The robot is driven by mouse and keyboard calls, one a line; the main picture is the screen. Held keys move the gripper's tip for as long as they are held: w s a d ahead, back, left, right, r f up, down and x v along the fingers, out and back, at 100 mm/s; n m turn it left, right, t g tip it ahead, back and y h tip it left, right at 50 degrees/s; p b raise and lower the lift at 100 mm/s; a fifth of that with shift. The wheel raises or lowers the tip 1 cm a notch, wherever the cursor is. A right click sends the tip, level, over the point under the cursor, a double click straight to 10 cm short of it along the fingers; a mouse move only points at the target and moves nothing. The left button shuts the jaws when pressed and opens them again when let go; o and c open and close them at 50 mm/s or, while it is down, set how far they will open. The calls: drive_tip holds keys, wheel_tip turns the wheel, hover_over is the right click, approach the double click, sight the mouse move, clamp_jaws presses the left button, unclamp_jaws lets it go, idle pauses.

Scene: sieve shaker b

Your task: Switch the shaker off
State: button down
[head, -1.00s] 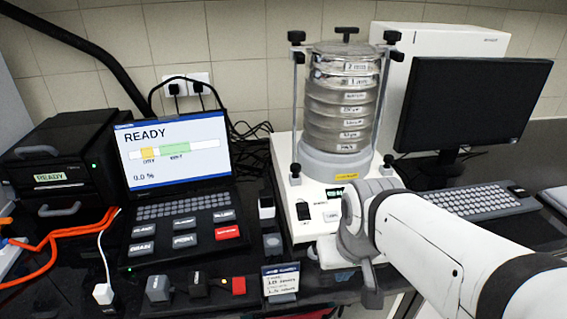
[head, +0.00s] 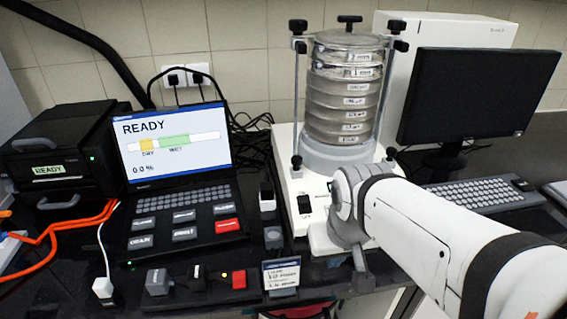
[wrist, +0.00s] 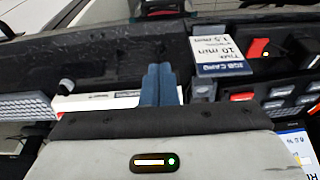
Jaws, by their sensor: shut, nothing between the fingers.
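The sieve shaker has a white base (head: 287,160) with a stack of clear labelled sieves (head: 345,95) clamped between posts. My arm covers the right part of the shaker's front panel. My gripper (head: 364,284) points down in front of the base, right of the switch and apart from it. In the wrist view, its blue-grey fingers (wrist: 158,84) are together and empty, with part of a white surface (wrist: 100,101) beside them.
A job card (head: 282,273) stands in front of the shaker; it also shows in the wrist view (wrist: 222,52). Left are a laptop reading READY (head: 175,145), small blocks (head: 195,279) and orange cables (head: 60,240). A monitor (head: 475,95) and keyboard (head: 485,195) stand right.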

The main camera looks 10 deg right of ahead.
wheel_tip(320, 180, up, 9)
drive_tip(key=g+p, duration=0.2)
drive_tip(key=p, duration=0.1)
hover_over(304, 207)
drive_tip(key=s, duration=0.2)
drive_tip(key=shift+w+f, duration=0.15)
drive_tip(key=shift+w, duration=0.05)
drive_tip(key=shift+f, duration=0.1)
drive_tip(key=f, duration=0.4)
drive_tip(key=w+f, duration=0.1)
drive_tip(key=f, duration=0.4)
drive_tip(key=f+p, duration=0.1)
drive_tip(key=f, duration=0.3)
drive_tip(key=shift+w+f, duration=0.15)
drive_tip(key=shift+f, duration=0.25)
